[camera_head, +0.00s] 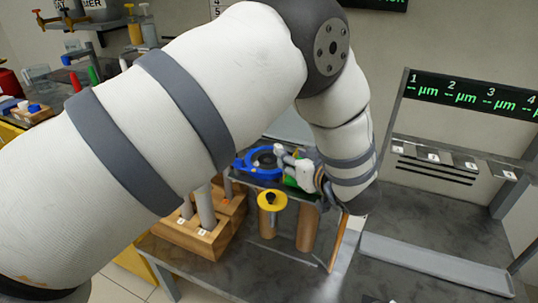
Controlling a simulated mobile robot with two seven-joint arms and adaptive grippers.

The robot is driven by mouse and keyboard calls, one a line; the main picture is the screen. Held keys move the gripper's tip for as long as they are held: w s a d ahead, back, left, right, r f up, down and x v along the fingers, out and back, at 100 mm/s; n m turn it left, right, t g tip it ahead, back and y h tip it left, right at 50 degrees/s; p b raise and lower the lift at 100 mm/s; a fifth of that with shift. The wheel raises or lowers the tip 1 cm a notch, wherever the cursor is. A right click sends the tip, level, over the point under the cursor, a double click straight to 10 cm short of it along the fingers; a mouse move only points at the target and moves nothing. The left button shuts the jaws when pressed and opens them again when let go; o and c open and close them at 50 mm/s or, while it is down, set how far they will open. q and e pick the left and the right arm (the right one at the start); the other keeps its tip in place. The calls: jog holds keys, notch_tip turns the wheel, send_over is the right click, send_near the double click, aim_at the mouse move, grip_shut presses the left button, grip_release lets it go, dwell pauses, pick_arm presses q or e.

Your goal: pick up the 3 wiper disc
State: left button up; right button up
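My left arm crosses the view from the left and bends down. Its wrist ends above the bench, and the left gripper (323,186) is largely hidden there, so its fingers and anything in them cannot be made out. Several small dark plates with white labels sit in a row on the right rack; the third from the left (471,164) lies under the display's 3. I cannot tell whether these are the wiper discs. A yellow disc with a black knob (271,201) is just left of the wrist, apart from it. My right gripper is not in view.
A wooden block (205,240) with grey upright rods stands left of the wrist. Brown cylinders (307,230) stand near the yellow disc. A blue ring fixture (262,158) is behind. A numbered display (470,95) hangs above the rack.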

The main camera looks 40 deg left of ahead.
pick_arm(q)
jog(key=x, duration=0.8)
jog(key=shift+w+d+f+b, duration=0.15)
jog(key=shift+w+b, duration=0.2)
grip_shut()
